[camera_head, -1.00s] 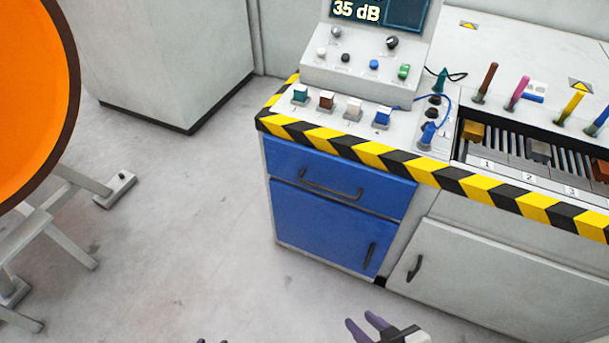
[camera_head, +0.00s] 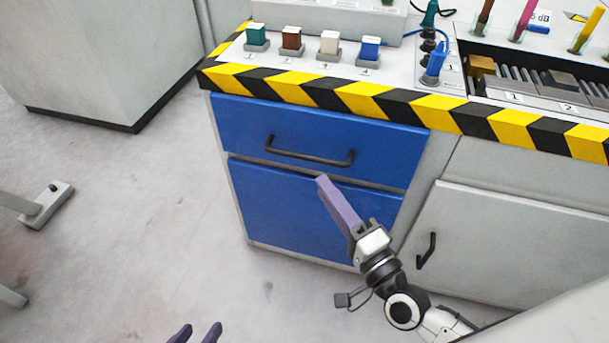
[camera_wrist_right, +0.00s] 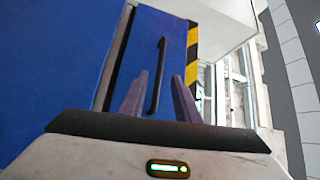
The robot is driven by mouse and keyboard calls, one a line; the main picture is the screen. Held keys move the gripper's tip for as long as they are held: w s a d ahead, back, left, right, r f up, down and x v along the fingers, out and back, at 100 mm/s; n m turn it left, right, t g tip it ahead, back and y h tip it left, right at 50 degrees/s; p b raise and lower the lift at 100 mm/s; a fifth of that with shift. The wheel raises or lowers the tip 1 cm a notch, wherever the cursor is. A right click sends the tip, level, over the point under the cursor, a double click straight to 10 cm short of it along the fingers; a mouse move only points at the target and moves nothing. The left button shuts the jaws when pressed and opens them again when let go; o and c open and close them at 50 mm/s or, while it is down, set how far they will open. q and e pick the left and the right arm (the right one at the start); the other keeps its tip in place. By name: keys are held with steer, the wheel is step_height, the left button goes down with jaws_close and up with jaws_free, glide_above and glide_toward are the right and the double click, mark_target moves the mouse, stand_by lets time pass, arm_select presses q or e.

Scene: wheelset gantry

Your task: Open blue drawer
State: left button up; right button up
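The blue drawer (camera_head: 235,120) is the upper blue front of the cabinet, and it is closed. Its dark bar handle (camera_head: 310,155) runs across the front. The drawer (camera_wrist_right: 172,25) and handle (camera_wrist_right: 158,75) also show in the right wrist view. My right gripper (camera_head: 322,182) is just below the handle's right part in the head view. In the right wrist view my right gripper (camera_wrist_right: 158,92) is open, with the handle seen between its two fingers; I cannot tell whether they reach around it. My left gripper (camera_head: 198,328) is open and empty at the bottom edge, away from the cabinet.
A blue door (camera_head: 265,205) is below the drawer, and a grey door (camera_head: 500,240) is to the right. A striped yellow-black counter edge (camera_head: 360,98) overhangs the drawer. Several coloured switches, including a teal one (camera_head: 256,36), stand on top.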

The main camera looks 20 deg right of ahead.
mark_target(304, 156)
steer(key=shift+m, duration=0.3)
steer(key=x, duration=1)
steer(key=shift+w+d+r+b, duration=0.1)
steer(key=shift+w+d+b, duration=0.05)
steer(key=shift+w+b, duration=0.2)
jaws_close()
